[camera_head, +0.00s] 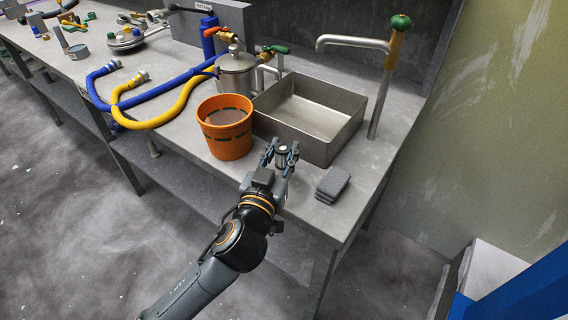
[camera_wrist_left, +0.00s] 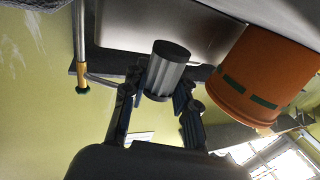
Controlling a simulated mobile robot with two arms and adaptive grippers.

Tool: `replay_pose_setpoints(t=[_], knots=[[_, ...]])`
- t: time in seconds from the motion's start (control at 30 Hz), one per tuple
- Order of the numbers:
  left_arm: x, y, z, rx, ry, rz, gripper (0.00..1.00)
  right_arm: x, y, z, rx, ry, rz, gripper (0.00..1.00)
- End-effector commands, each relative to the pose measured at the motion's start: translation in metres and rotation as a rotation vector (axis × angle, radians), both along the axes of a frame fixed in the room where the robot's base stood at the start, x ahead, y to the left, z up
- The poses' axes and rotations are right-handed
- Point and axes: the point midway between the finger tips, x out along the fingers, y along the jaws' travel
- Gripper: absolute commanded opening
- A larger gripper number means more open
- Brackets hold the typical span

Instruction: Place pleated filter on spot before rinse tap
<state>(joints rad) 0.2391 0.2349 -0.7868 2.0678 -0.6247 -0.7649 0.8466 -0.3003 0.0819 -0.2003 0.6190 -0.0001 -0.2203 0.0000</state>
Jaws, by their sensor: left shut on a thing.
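The pleated filter (camera_head: 282,154) is a small grey ribbed cylinder. It shows large in the left wrist view (camera_wrist_left: 166,70), with a dark end cap and fluted sides. My left gripper (camera_head: 280,158) is shut on it, holding it near the bench's front edge, between the orange pail and the grey pads. The fingers hide part of its lower end. The rinse tap (camera_head: 389,62) has a green knob, a brass-coloured neck and a long steel spout. It stands at the right of the metal basin (camera_head: 345,137), its spout reaching over it. I cannot make out a marked spot. My right gripper is not in view.
The orange pail (camera_head: 226,139) stands just left of my gripper, the steel basin behind it. A stack of grey pads (camera_head: 332,184) lies to the right. A lidded metal pot (camera_head: 237,75) and blue and yellow hoses (camera_head: 150,112) are further left. Bench right of the basin is bare.

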Motion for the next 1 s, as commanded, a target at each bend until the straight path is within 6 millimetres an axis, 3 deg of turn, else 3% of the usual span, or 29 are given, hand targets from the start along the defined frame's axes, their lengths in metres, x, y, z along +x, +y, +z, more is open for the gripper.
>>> replay_pose_setpoints(t=[0.37,0.77,0.8,0.9,1.0], knots=[[0.009,-0.003,-0.040,0.003,0.001,0.000,0.07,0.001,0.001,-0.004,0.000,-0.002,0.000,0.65],[0.009,-0.003,-0.046,-0.002,0.001,0.000,0.07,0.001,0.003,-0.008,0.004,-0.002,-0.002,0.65],[0.009,-0.003,-0.045,-0.002,0.001,0.000,0.32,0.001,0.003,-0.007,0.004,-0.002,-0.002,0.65],[0.009,-0.003,-0.045,-0.001,0.000,0.000,0.51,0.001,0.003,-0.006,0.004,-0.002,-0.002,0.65],[0.009,-0.003,-0.045,-0.001,0.000,0.000,0.51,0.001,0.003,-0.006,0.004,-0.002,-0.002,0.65]])
